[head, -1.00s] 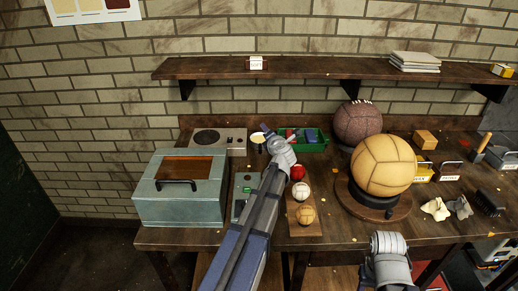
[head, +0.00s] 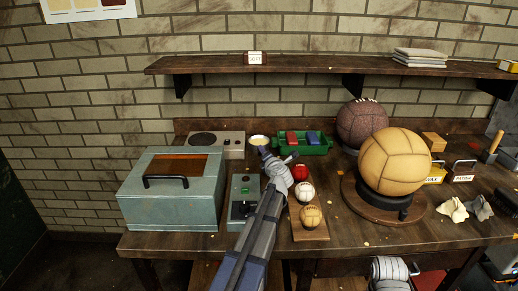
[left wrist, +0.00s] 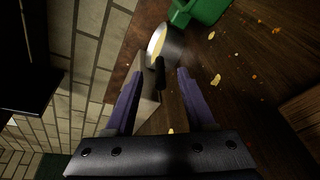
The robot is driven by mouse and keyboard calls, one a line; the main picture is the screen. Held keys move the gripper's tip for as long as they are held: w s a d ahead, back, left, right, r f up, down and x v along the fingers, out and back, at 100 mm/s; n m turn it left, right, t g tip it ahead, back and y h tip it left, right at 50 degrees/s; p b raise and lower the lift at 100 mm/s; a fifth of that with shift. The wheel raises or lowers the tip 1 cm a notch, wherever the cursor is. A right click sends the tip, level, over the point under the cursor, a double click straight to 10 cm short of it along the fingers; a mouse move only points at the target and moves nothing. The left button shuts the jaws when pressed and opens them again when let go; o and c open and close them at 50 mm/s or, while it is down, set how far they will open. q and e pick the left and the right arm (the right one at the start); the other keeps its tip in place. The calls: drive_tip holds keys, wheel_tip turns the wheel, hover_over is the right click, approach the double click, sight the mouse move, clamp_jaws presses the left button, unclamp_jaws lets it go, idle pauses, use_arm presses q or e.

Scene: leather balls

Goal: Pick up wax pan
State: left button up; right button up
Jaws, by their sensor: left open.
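The wax pan (head: 259,141) is a small round pan with pale yellow wax, at the back of the bench beside the grey hotplate. In the left wrist view the wax pan (left wrist: 158,38) has a metal side and a dark handle (left wrist: 160,75) that points toward my gripper. My left gripper (head: 266,152) is open just in front of the pan. In the left wrist view its purple fingers (left wrist: 160,80) lie on either side of the handle's end, with nothing gripped. Part of my right arm shows at the bottom of the head view, but its gripper does not.
A green tray (head: 303,150) stands close right of the pan. The hotplate (head: 216,145) and a blue-grey box (head: 172,198) are to the left. Small balls lie on a board (head: 311,233) right of my left arm. A large tan ball (head: 393,163) stands further right. A shelf (head: 300,65) hangs above.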

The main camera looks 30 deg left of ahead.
use_arm(q)
drive_tip(key=shift+b+x, duration=0.7)
drive_tip(key=shift+x, duration=2.55)
drive_tip(key=shift+s+a+f, duration=0.1)
drive_tip(key=shift+s, duration=0.15)
drive_tip(key=shift+c, duration=0.2)
clamp_jaws()
